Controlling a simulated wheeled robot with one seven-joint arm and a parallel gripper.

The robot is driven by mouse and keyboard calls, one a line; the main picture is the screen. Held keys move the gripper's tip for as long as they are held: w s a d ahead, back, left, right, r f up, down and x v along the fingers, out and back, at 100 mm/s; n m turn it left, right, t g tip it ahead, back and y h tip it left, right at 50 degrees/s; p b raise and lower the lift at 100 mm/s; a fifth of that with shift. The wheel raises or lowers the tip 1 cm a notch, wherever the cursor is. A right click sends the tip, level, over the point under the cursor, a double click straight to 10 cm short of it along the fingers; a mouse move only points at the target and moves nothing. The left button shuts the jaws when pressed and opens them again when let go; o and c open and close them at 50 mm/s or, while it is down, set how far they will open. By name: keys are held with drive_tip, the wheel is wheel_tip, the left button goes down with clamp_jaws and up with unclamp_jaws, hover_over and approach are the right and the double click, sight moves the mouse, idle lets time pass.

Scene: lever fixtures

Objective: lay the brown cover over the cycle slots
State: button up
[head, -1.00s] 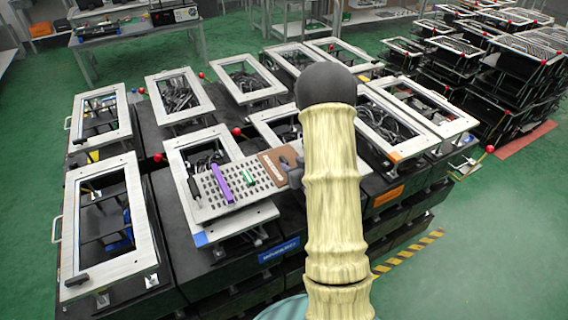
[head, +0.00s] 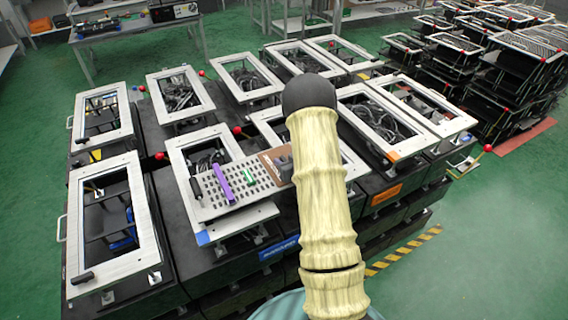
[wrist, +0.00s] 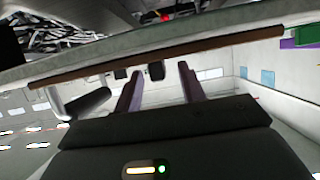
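The brown cover (head: 274,161) is a small panel at the right end of a grey board (head: 216,208) with rows of dark holes. A purple bar (head: 222,183) and a small green bar (head: 249,177) lie on that board. I cannot tell which part is the cycle slots. In the head view my arm hides the cover's right side and most of my gripper. In the wrist view my gripper (wrist: 160,84) has two purplish fingers standing apart with nothing clearly between them. A long brown edge (wrist: 215,47), probably the cover's, runs just beyond the fingertips.
The board rests across a light metal frame (head: 262,215) on a black fixture. Similar open frames with red-knobbed levers (head: 238,131) stand close around it. Stacked black fixtures (head: 508,85) stand at the right. Green floor (head: 500,235) is free at the lower right.

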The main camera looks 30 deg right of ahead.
clamp_jaws()
